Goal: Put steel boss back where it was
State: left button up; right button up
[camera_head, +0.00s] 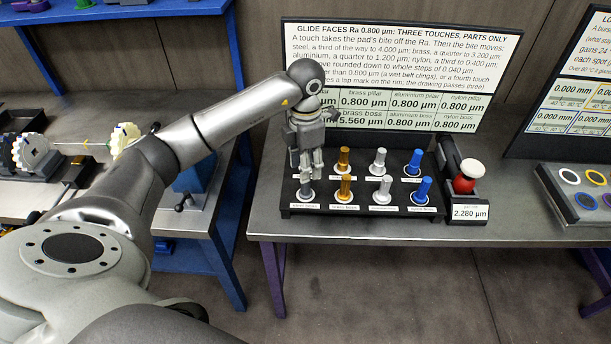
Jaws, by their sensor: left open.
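My left gripper (311,165) points down over the left end of a dark tray (364,210). It is open. A grey metal piece, seemingly the steel boss (306,193), stands in a pale ring at the tray's front left, right below the fingertips and partly hidden by them. I cannot tell whether the fingers are around it or just above it. The back-left spot is hidden behind the gripper. My right gripper is not in view.
Brass (344,187), aluminium (381,190) and blue (421,189) pieces stand in two rows to the right. A red pad with a white knob (466,176) sits beside the tray, its display (469,213) reading 2.280 µm. A sign board (400,60) stands behind.

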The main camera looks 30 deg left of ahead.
pick_arm(q)
notch_tip(320, 180, up, 8)
jog(key=b, duration=0.1)
dwell(1.5)
